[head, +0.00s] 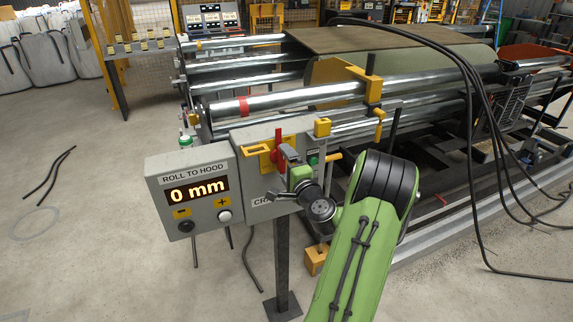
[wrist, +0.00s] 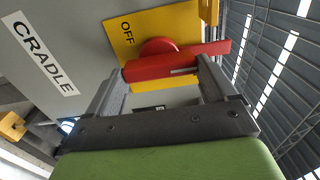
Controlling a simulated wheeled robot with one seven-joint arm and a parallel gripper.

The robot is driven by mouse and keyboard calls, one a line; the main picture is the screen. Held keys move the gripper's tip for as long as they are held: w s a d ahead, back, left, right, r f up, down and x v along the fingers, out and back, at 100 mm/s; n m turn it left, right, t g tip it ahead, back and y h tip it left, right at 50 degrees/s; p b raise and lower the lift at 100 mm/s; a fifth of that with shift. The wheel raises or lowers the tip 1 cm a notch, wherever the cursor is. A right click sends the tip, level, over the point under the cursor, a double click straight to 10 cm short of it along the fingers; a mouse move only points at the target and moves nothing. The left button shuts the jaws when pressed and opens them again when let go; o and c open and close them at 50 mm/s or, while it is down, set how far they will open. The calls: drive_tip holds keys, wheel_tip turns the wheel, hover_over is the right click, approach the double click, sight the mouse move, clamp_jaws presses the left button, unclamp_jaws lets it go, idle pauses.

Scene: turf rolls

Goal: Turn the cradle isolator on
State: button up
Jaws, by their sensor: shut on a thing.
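The cradle isolator is a red rotary handle (head: 278,145) on a yellow plate (head: 251,150), on the front of a grey box beside the roll display. In the head view the handle stands roughly upright. The wrist view shows the red handle (wrist: 150,68) lying across between my fingers, with "OFF" printed on the yellow plate (wrist: 115,35) near its hub. My gripper (head: 288,154) is at the handle, and in the wrist view my gripper (wrist: 165,76) is shut on it. The head view hides part of the handle behind the gripper, and I cannot read an ON mark.
The "ROLL TO HOOD" display (head: 193,190) reads 0 mm, left of the isolator box. A post (head: 282,265) holds the boxes up. Steel rollers (head: 290,97) and yellow brackets stand close behind. Black cables (head: 478,110) hang at the right. The floor at left is mostly open.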

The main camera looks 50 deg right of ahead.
drive_tip(key=o, duration=0.8)
drive_tip(key=shift+o, duration=0.2)
drive_tip(key=b+v, duration=1)
drive_tip(key=v, duration=0.5)
drive_tip(key=shift+s+a+b, duration=0.2)
drive_tip(key=shift+s+b, duration=0.15)
drive_tip(key=shift+b, duration=0.05)
drive_tip(key=shift+f, duration=0.1)
